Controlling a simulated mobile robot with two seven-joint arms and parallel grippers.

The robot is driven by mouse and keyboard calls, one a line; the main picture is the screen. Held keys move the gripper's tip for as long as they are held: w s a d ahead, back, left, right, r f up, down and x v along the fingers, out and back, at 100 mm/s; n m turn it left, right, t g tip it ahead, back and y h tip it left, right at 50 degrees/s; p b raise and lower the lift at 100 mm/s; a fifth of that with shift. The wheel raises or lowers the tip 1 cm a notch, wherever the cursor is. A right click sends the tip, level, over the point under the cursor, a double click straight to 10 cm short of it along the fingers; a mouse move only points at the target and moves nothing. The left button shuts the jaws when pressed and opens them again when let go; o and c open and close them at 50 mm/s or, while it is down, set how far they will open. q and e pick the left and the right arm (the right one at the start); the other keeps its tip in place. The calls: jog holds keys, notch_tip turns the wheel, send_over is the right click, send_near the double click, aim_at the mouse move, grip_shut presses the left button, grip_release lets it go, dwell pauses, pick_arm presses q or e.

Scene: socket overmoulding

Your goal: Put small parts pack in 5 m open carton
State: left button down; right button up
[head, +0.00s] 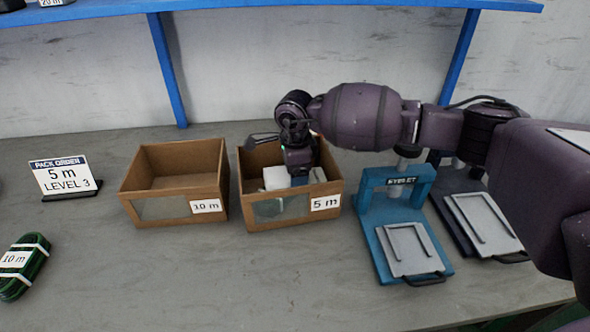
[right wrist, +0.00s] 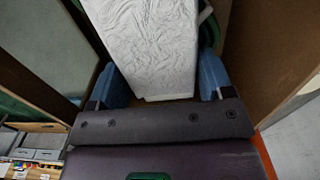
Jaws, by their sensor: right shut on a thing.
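The 5 m carton (head: 276,222) is an open brown box with a clear front window, standing near the middle of the table. My right gripper (head: 300,177) reaches down into it from above. It is shut on the small parts pack, a white wrinkled pack (right wrist: 148,45) held between two blue fingers in the right wrist view (right wrist: 160,85). In the head view the white pack (head: 276,177) shows inside the carton's walls. Whether it touches the carton floor is hidden. Something green shows low behind the carton window and beside the pack in the wrist view. My left gripper is not in view.
A 10 m carton (head: 160,210) stands open and empty to the left. A pack order sign (head: 64,178) reads 5 m, level 3. A green 10 m coil (head: 22,268) lies at lower left. A blue press (head: 395,225) stands close right of the 5 m carton. A blue-framed shelf (head: 300,5) runs above.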

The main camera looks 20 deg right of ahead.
jog(key=shift+f, duration=0.15)
jog(key=o, duration=1)
jog(key=shift+r, duration=0.3)
notch_tip(320, 180, up, 12)
jog(key=p, duration=0.2)
jog(key=shift+r, duration=0.15)
